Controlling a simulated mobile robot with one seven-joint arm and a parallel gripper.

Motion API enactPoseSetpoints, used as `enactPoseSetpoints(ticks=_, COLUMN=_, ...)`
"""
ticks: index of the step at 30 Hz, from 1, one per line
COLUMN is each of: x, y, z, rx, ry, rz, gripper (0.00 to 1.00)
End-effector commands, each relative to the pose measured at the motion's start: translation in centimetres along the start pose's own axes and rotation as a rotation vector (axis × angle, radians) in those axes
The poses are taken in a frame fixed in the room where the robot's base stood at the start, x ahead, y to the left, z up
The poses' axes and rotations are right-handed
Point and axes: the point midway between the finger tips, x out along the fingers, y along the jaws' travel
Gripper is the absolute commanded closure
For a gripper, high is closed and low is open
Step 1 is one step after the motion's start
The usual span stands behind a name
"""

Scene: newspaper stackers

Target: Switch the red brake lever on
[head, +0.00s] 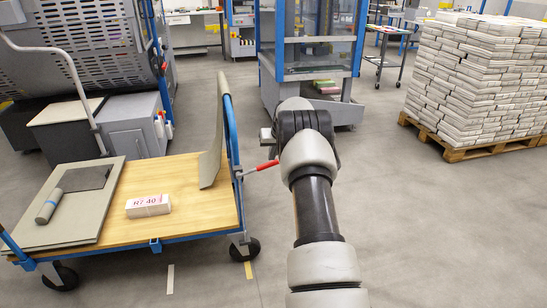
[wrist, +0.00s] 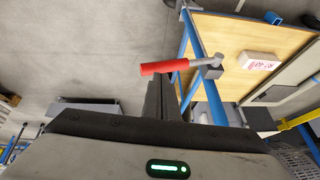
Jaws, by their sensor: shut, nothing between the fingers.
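The brake lever has a red handle (head: 264,166) and sits on the blue frame of a flat cart (head: 190,236), at the cart's right side near the caster. In the wrist view the red handle (wrist: 163,67) points left from a grey pivot block (wrist: 212,70) on the blue frame. My gripper (wrist: 160,84) is shut and empty. Its dark fingertips show just below the handle in the wrist view, close to it; I cannot tell whether they touch. In the head view my arm hides most of the gripper, beside the cart's right side.
On the cart's wooden deck lie a white block marked R7 40 (head: 148,206), grey boards (head: 50,215) and a roll (head: 48,206). A newspaper pallet (head: 470,152) stands at the right, a blue-framed machine (head: 310,60) behind.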

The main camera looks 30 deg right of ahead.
Motion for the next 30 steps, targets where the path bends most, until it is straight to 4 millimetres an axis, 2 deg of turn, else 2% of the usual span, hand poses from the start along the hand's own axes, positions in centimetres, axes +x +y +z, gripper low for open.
enactPoseSetpoints(ticks=1, x=-1.8, y=-0.8, z=-1.0, rx=-0.004, ry=0.006, rz=-0.004, gripper=1.00)
enactPoseSetpoints(ticks=3, x=-3.1, y=0.9, z=-0.5, rx=0.001, ry=0.006, rz=-0.003, gripper=1.00)
enactPoseSetpoints(ticks=12, x=-7.7, y=4.3, z=0.0, rx=-0.002, ry=0.008, rz=-0.008, gripper=1.00)
enactPoseSetpoints(ticks=18, x=-8.7, y=5.1, z=0.1, rx=-0.004, ry=0.007, rz=-0.010, gripper=1.00)
enactPoseSetpoints(ticks=30, x=-8.8, y=5.2, z=0.1, rx=-0.005, ry=0.008, rz=-0.010, gripper=1.00)
